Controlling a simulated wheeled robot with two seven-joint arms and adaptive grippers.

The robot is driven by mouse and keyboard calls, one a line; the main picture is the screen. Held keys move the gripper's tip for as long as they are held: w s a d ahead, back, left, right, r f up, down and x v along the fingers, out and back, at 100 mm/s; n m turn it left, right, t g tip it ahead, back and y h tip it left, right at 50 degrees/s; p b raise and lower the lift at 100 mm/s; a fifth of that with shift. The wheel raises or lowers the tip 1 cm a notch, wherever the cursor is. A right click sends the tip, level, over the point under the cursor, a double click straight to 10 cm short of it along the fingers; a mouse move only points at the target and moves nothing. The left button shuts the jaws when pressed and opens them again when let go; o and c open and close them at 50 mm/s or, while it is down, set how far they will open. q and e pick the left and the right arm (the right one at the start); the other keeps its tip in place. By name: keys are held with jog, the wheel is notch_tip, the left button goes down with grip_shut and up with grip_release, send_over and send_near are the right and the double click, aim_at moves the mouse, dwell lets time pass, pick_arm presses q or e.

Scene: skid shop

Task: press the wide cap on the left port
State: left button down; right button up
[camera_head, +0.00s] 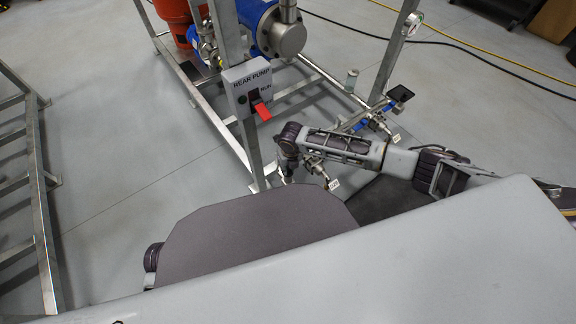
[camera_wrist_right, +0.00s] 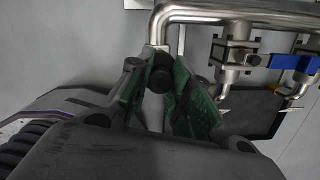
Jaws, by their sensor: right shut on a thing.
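My right gripper (camera_wrist_right: 160,88) has its green-padded fingers on both sides of a round black cap (camera_wrist_right: 161,77). The cap is between the fingers, just below the downturned end of a steel pipe (camera_wrist_right: 157,35), the leftmost outlet in the right wrist view. The cap looks close against the pipe end, but I cannot tell whether it is seated on it. In the head view my right gripper (camera_head: 287,160) is low by the skid's front post, and the cap is too small to make out there. My left gripper does not show.
Valves with blue handles (camera_wrist_right: 283,61) hang from the pipe to the right. A grey post (camera_head: 247,140) carries the rear pump switch box (camera_head: 247,87) with a red lever. White tags (camera_head: 334,184) hang near the outlets. A metal frame (camera_head: 38,190) stands left; the floor between is clear.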

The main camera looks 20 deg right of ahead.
jog(key=shift+f+p, duration=0.15)
jog(key=shift+p, duration=0.5)
dwell(1.8)
jog(key=o, duration=1.3)
jog(key=shift+r+p, duration=3.5)
jog(key=shift+p, duration=0.25)
